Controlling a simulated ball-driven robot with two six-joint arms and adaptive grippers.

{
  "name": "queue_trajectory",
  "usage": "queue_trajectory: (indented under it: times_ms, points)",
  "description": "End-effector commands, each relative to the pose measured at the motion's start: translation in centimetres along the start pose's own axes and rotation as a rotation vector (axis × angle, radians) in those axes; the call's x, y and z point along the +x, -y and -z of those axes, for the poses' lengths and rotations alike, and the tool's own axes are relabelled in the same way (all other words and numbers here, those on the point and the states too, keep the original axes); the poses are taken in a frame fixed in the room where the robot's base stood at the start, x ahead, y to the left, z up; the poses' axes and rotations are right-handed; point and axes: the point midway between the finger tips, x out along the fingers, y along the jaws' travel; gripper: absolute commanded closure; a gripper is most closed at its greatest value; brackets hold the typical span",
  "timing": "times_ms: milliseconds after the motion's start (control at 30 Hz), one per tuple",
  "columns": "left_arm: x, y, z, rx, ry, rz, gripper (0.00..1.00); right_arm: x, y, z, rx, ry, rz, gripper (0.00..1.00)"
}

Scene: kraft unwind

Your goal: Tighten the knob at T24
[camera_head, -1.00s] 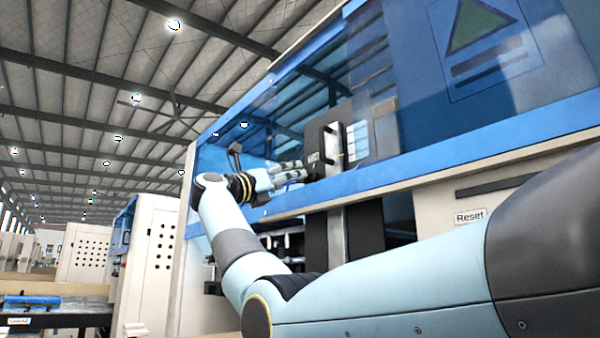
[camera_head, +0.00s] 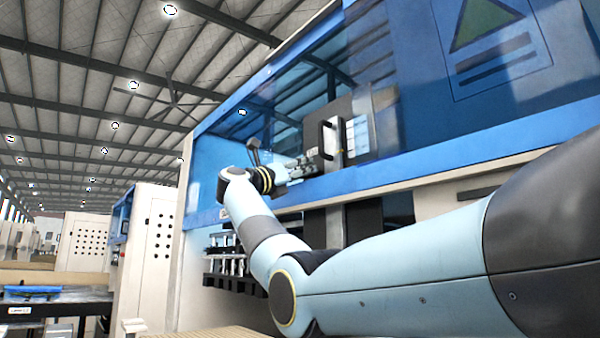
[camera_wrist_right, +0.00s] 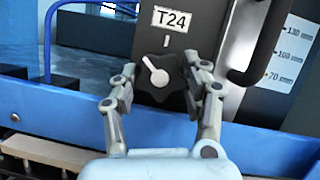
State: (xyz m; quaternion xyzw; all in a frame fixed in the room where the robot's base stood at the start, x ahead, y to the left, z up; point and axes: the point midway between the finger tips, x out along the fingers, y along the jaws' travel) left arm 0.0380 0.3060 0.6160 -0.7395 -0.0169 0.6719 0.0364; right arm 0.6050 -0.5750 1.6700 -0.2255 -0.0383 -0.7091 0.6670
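The T24 knob (camera_wrist_right: 160,76) is a black lobed knob with a white pointer that slants up and left. It sits on a dark plate (camera_wrist_right: 205,22) below the white T24 label (camera_wrist_right: 172,19) and a short white mark. My right gripper (camera_wrist_right: 161,70) has its two fingers on either side of the knob. The left finger appears slightly apart from it; the right finger is at its edge, and contact there is unclear. In the head view my right gripper (camera_head: 302,168) is at the machine's plate, and the knob cannot be made out. My left gripper is not in view.
A black handle (camera_head: 327,140) stands out from the plate, close to the right of the gripper; it also shows in the right wrist view (camera_wrist_right: 262,45). A millimetre scale (camera_wrist_right: 285,55) lies beyond it. The machine's blue lower rail (camera_wrist_right: 50,108) runs below the knob.

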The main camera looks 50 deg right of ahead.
Motion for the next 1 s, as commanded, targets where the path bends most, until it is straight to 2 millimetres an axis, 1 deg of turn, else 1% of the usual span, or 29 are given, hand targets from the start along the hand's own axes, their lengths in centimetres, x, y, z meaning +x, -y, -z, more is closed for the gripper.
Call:
queue_trajectory:
  times_ms: [33,133,167,267,400,600,900,933,1000]
  points:
    - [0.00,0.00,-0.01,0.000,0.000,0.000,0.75,-0.01,0.00,0.00,0.000,0.000,0.000,0.71]
    - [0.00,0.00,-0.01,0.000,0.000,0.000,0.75,-0.01,0.00,-0.01,0.000,0.000,0.000,0.84]
    - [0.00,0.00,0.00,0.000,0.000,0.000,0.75,-0.01,0.00,-0.01,0.000,0.000,0.000,0.86]
    - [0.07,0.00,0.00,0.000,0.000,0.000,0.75,-0.02,-0.05,0.02,0.015,-0.001,0.006,0.86]
    - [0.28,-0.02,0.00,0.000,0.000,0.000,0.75,-0.02,-0.15,0.01,0.104,-0.002,0.043,0.86]
    - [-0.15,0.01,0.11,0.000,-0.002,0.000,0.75,-0.02,-0.18,-0.09,0.216,-0.001,0.089,0.86]
    - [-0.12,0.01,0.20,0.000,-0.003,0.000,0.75,-0.05,-0.17,-0.03,0.231,0.000,0.094,0.86]
    - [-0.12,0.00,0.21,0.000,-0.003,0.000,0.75,-0.05,-0.17,-0.03,0.231,0.000,0.094,0.53]
    - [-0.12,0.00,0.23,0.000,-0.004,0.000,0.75,-0.05,-0.17,-0.03,0.230,0.000,0.094,0.44]
